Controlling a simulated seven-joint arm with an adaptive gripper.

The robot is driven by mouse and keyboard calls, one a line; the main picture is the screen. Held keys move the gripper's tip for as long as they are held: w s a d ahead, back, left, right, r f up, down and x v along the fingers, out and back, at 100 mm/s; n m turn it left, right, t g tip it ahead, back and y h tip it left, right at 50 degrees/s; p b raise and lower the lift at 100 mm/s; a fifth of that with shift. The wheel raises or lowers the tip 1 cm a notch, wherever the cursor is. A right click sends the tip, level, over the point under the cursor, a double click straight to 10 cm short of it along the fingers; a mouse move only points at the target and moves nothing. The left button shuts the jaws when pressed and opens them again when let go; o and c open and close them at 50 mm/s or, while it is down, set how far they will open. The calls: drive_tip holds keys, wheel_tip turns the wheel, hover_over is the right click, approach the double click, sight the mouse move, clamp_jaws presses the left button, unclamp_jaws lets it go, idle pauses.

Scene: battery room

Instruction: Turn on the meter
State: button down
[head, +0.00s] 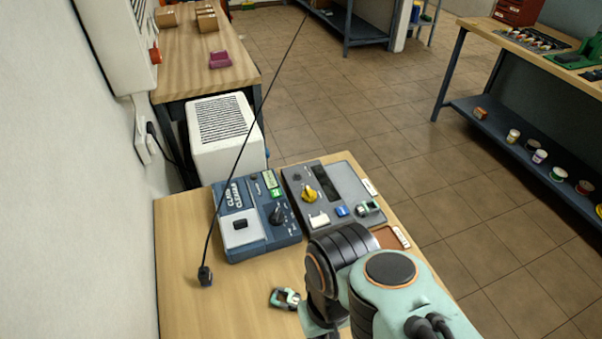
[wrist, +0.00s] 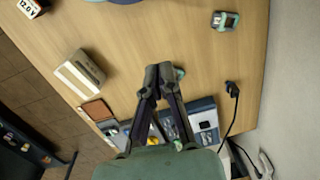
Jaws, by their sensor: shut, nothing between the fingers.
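A blue instrument with a black knob, a small green display and a pale square plate (head: 240,237) lies on the wooden table in the head view. Beside it on the right is a grey panel (head: 325,182) with a yellow knob, a dark window and small switches. I cannot tell for sure which one is the meter. The blue instrument (wrist: 204,117) also shows in the wrist view, behind the fingers. My gripper (wrist: 159,72) is shut and empty, above the table and apart from both devices. The grey panel is mostly hidden behind it there. My arm hides the gripper in the head view.
A small teal-and-grey clamp-like piece (head: 285,298) lies on the table, as does a black plug with a thin cable (head: 206,276). A pale box (wrist: 80,72) and a brown tray (wrist: 97,109) show in the wrist view. A white vented unit (head: 226,137) stands beyond the table.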

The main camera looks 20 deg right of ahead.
drive_tip(key=w+d+r+m+t+h, duration=0.1)
drive_tip(key=w+d+r+m+t, duration=0.2)
drive_tip(key=w+r+m, duration=0.65)
drive_tip(key=m+g+h, duration=0.1)
drive_tip(key=m+g, duration=0.2)
drive_tip(key=m, duration=0.5)
hover_over(326, 217)
drive_tip(key=a, duration=0.2)
wheel_tip(326, 217, down, 16)
drive_tip(key=shift+r, duration=0.15)
drive_tip(key=f, duration=0.4)
drive_tip(key=d+f, duration=0.1)
drive_tip(key=f, duration=0.9)
drive_tip(key=shift+d, duration=0.35)
